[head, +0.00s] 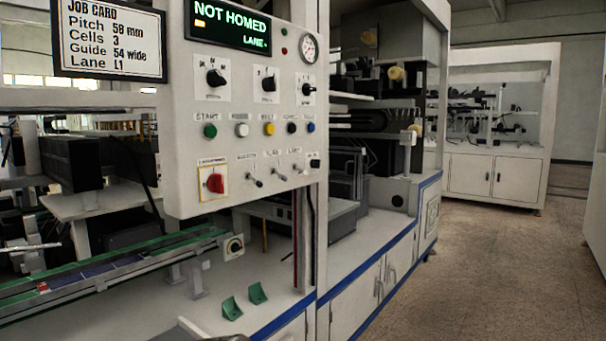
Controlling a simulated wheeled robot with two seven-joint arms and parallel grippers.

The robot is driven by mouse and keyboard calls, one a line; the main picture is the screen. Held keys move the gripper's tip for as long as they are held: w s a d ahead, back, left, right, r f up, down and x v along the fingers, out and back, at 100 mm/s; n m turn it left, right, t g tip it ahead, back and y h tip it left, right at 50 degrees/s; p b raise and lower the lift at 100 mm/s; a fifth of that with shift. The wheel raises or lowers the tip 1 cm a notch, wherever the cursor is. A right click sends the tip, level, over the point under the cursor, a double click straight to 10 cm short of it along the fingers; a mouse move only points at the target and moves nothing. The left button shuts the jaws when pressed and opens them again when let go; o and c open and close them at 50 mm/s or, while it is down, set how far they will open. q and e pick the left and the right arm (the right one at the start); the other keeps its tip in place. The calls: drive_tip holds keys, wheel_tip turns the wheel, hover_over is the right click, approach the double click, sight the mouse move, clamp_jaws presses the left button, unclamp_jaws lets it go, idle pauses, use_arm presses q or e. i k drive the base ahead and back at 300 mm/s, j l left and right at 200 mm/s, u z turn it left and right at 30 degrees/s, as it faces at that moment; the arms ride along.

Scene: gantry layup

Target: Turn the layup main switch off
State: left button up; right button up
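The white control panel (180,130) fills the upper middle of the head view. A red rotary switch (215,183) on a yellow-edged plate sits at the panel's lower left; it looks like the main switch. Its small label is too blurred to read, and I cannot tell its set position for sure. The panel's display (229,22) is lit and reads "NOT HOMED" and "LANE". Nothing touches the red switch.
Black selector knobs (216,78), a row of coloured buttons (269,129) and small toggles (254,181) crowd the panel near the red switch. A job card (110,40) hangs at upper left. Below are a green-edged conveyor (120,262) and green brackets (232,308). Floor is clear at right.

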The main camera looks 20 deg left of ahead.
sight(215, 182)
drive_tip(key=i+l+u, duration=0.15)
drive_tip(key=u, duration=0.25)
drive_tip(key=i+l+u, duration=0.2)
drive_tip(key=u, duration=0.25)
drive_tip(key=i+l+u, duration=0.1)
drive_tip(key=l+u, duration=0.3)
drive_tip(key=i+l+u, duration=0.1)
drive_tip(key=u, duration=0.35)
drive_tip(key=l, duration=0.1)
